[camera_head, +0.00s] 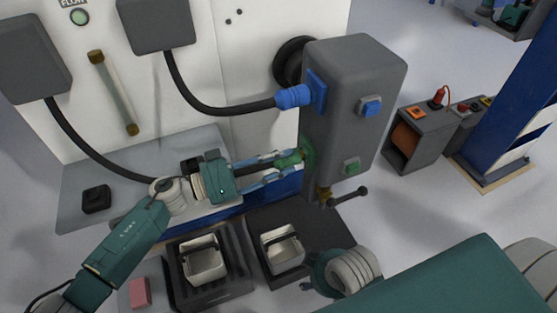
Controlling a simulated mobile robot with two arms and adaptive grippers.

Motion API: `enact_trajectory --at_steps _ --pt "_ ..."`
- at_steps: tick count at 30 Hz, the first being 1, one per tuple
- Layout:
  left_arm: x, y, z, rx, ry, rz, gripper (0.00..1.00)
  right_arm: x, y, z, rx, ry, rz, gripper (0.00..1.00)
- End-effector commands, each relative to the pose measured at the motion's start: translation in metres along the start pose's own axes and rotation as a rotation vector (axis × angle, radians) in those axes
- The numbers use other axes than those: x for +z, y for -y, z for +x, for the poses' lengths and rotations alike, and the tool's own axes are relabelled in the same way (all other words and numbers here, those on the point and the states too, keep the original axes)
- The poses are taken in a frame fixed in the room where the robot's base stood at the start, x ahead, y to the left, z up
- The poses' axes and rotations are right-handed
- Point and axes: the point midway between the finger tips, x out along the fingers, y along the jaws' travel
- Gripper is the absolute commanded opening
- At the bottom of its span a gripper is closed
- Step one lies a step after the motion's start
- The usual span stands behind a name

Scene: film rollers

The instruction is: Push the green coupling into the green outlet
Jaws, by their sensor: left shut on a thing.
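The green coupling (287,161) is at the end of a dark hose, between the fingertips of my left gripper (284,160). The gripper is shut on it from the left, and its fingers cover part of the coupling and hose. The coupling's front end is at the green outlet (309,153) on the left face of the grey box (350,75). I cannot tell how deep it sits or whether a gap is left. My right gripper (318,278) is low, at the bottom centre right, partly hidden by its own arm; its fingers do not show clearly.
A blue coupling (293,96) with its hose sits at a blue outlet (317,90) above the green one. A dark lever (348,197) sticks out below the box. Trays with pale bins (205,262) stand below. A small black block (96,199) lies on the shelf at left.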

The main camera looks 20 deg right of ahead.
Motion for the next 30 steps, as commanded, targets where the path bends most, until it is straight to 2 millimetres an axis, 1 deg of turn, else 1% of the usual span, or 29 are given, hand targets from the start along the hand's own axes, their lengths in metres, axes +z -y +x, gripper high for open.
enact_trajectory --at_steps 11,12,14,15,21,25,28,30 --pt "-0.002 0.0 0.008 0.001 -0.002 0.0 0.0 0.001 0.0 0.008 0.0 0.006 -0.001 0.52" --pt "-0.001 0.0 0.008 0.0 -0.002 0.001 0.38 0.001 0.0 0.01 0.0 0.005 -0.001 0.52" --pt "-0.001 0.0 0.008 0.0 -0.001 0.001 0.5 0.0 0.0 0.01 -0.001 0.004 0.0 0.52" --pt "-0.001 0.0 0.007 0.0 -0.001 0.001 0.52 0.0 0.001 0.01 -0.001 0.004 0.0 0.52" --pt "0.0 0.0 0.007 -0.001 0.0 0.0 0.52 -0.001 0.003 0.009 -0.005 0.002 0.003 0.52" --pt "0.001 0.001 0.003 -0.002 0.001 0.0 0.52 0.004 0.003 0.008 -0.006 0.01 0.001 0.52" --pt "0.001 0.001 -0.008 -0.003 0.001 0.0 0.52 0.003 0.003 0.008 -0.005 0.009 0.001 0.52" --pt "0.001 0.001 -0.021 -0.004 0.001 0.0 0.52 0.003 0.002 0.008 -0.004 0.009 0.001 0.52"
